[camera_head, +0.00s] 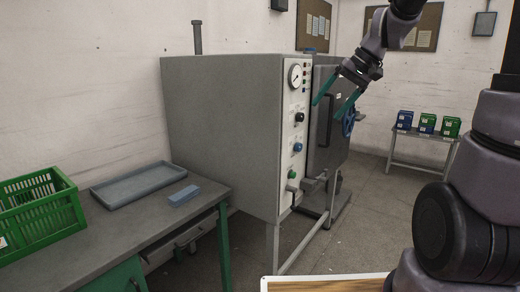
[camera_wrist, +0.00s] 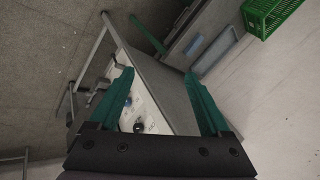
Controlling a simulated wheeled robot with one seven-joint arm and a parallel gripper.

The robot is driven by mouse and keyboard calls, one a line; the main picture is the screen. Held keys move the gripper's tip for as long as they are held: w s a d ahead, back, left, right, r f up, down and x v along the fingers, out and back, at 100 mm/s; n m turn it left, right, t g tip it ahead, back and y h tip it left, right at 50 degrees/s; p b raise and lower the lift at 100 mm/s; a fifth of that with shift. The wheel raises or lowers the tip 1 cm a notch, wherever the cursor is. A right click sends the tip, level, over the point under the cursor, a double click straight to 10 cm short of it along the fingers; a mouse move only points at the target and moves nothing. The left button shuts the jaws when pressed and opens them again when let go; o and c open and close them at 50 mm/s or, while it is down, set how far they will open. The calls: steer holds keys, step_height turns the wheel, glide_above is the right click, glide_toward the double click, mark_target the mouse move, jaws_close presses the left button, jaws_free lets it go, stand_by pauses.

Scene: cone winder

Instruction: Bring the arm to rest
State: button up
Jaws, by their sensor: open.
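My gripper (camera_head: 335,98) is in the upper right of the head view, raised in the air in front of the grey machine cabinet (camera_head: 220,130). Its two teal fingers point down and left, spread apart with nothing between them. In the wrist view the fingers of my gripper (camera_wrist: 155,95) are wide apart, with the cabinet and its white control panel (camera_wrist: 145,110) seen beyond the gap. My arm reaches in from the top right of the head view.
A small table (camera_head: 420,137) with blue and green boxes stands at the back right. Open floor lies between.

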steer(key=s+d+r+m+t+h, duration=0.1)
steer(key=s+d+r+t+h, duration=0.1)
steer(key=s, duration=0.6)
steer(key=s+d+r+m+t+h, duration=0.1)
steer(key=s+d+r+m+t, duration=0.1)
steer(key=s, duration=0.6)
steer(key=shift+s+d+r+m+h, duration=0.2)
steer(key=shift+d+r+m+h, duration=0.15)
steer(key=shift+d, duration=0.45)
